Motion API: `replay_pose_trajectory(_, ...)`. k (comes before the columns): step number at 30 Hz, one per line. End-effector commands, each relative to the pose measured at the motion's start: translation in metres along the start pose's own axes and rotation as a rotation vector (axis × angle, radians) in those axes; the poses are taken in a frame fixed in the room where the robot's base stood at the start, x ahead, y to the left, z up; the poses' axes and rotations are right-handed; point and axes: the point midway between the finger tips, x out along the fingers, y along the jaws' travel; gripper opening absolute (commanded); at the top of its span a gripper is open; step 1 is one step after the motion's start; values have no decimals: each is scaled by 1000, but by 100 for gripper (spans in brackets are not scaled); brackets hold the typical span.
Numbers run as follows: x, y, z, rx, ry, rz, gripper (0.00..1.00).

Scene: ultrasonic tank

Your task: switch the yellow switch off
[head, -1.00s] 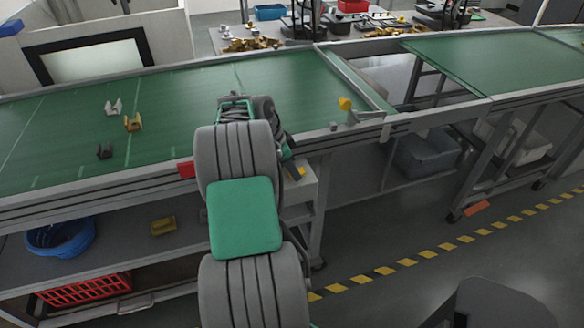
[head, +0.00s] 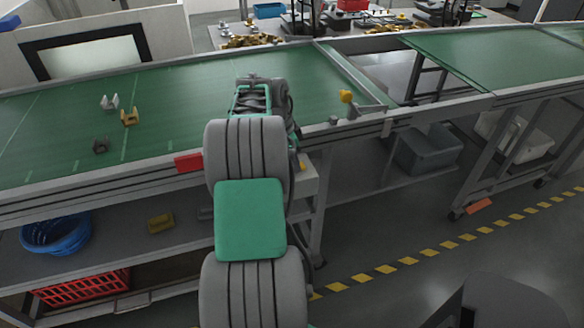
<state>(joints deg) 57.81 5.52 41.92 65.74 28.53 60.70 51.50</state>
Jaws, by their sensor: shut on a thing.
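A small yellow part (head: 301,165) shows at the right edge of my arm, above a grey box (head: 306,182) on the conveyor's front side. It may be the yellow switch; its setting cannot be made out. A yellow knob-like head (head: 346,97) stands on a grey bracket at the conveyor's edge, apart from my arm. My arm reaches forward over the front edge of the conveyor. My gripper's fingers and anything between them are hidden behind my own arm.
The green conveyor (head: 60,130) carries a white piece (head: 109,102), a gold piece (head: 130,117) and a dark piece (head: 101,146). A red box (head: 188,163) sits on its front rail left of my arm. Below are a blue basket (head: 57,232) and a red crate (head: 82,288).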

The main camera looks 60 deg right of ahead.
Motion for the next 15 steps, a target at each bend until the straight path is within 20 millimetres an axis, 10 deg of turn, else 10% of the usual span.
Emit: replay_pose_trajectory(15, 0, 0, -5, -1, -145, 0, 0)
